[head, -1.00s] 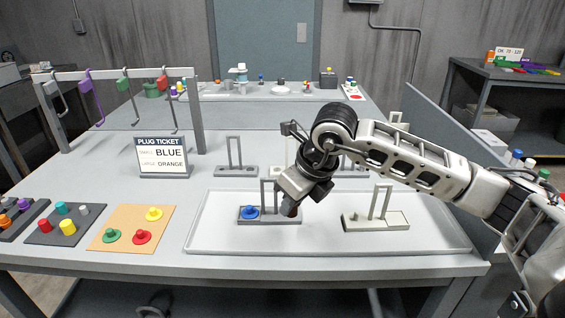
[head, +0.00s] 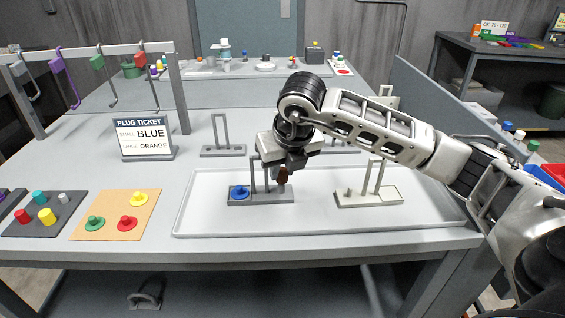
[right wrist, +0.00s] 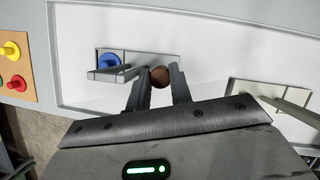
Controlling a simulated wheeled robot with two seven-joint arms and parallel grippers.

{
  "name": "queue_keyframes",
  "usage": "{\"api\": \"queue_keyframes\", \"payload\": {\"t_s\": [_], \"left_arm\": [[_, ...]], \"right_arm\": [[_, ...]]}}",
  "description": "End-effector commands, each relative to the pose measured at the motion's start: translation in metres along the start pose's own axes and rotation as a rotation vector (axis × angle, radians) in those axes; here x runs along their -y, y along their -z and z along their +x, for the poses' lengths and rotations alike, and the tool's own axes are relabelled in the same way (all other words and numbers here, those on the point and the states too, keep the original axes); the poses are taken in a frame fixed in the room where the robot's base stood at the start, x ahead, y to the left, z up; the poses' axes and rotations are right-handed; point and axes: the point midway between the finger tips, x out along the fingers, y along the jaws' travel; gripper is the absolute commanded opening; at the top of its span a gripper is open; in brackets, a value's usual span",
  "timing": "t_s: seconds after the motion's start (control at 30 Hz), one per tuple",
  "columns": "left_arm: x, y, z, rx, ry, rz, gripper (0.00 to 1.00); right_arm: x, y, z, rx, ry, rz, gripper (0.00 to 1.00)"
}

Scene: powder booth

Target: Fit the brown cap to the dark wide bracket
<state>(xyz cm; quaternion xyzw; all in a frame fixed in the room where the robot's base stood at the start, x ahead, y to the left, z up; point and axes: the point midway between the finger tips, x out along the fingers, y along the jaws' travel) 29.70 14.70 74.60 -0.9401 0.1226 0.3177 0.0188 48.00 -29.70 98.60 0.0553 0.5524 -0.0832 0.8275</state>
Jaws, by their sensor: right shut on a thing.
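The dark wide bracket (head: 261,200) lies in the front left of the white tray, with an upright frame on its base. A blue cap (head: 240,192) sits on its left end and also shows in the right wrist view (right wrist: 109,60). My right gripper (head: 284,168) is shut on the brown cap (head: 282,177), by the bracket's right end. In the right wrist view the brown cap (right wrist: 159,76) is between the fingertips, at the bracket's near edge. The cap appears raised above the base; the exact gap is unclear. My left gripper is out of view.
A pale bracket (head: 368,199) stands to the right in the white tray (head: 320,221). Grey brackets (head: 222,151) stand behind the tray. A plug ticket sign (head: 144,138) and an orange mat (head: 110,222) with several caps are to the left.

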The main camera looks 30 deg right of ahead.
Motion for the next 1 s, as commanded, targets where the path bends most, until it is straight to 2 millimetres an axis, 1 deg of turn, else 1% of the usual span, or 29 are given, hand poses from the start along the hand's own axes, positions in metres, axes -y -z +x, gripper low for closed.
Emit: {"api": "queue_keyframes", "payload": {"t_s": [0.03,0.07,0.13,0.5,1.0], "left_arm": [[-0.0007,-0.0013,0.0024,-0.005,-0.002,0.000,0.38],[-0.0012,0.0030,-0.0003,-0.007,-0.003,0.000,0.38],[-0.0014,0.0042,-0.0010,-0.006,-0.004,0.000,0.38],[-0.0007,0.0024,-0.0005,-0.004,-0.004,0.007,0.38],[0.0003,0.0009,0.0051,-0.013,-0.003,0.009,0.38]], "right_arm": [[0.0003,0.0034,0.0080,-0.001,0.001,0.000,0.01],[0.0003,0.0012,0.0037,0.001,0.000,0.001,0.01],[0.0002,0.0010,0.0029,0.001,0.000,0.000,0.01],[0.0000,0.0011,0.0032,0.000,0.000,0.000,0.01],[-0.0004,0.0008,0.0070,0.000,-0.001,0.000,0.01]]}}
